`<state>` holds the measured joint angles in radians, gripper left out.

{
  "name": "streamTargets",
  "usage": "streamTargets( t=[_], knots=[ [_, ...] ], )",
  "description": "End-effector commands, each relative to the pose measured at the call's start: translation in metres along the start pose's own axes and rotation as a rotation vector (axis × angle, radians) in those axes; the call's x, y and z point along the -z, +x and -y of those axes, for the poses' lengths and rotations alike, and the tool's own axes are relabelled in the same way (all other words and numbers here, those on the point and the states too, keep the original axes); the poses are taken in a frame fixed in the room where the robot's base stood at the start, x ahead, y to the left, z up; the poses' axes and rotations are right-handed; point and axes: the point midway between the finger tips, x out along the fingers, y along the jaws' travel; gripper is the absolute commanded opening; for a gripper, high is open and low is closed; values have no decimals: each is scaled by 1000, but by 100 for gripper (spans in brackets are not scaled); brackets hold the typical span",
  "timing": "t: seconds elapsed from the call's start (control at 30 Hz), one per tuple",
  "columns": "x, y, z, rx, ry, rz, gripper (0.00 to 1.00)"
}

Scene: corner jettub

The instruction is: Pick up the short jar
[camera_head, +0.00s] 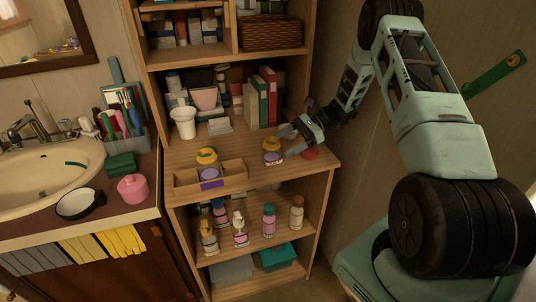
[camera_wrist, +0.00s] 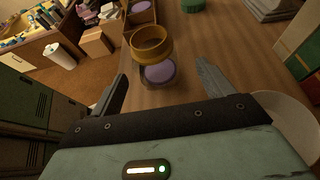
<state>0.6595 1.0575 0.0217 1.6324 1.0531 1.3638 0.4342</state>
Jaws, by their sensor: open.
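A short jar (camera_head: 271,144) with a yellow top and a purple patch below it stands on the wooden shelf top, just left of my gripper. In the wrist view the jar's yellow ring (camera_wrist: 151,36) and purple patch show between and just beyond the fingers. My gripper (camera_head: 285,143) is open, with its fingers pointing at the jar. In the wrist view my gripper (camera_wrist: 162,84) has its two dark fingers wide apart with nothing held. I cannot tell whether the fingertips reach past the jar's near side.
Upright books (camera_head: 262,100) and a white cup (camera_head: 183,123) stand behind. A red item (camera_head: 309,154) lies right of my gripper. Bottles fill the shelf below.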

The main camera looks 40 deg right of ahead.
Motion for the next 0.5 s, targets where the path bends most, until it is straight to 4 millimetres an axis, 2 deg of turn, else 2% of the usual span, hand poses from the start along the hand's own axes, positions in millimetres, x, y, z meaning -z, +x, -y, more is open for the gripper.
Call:
streamTargets(
  t=[0.17,0.5],
  knots=[
    [0,15,-2,-4,1,-1,80],
    [3,58,-5,-4,-1,-3,80]
  ],
)
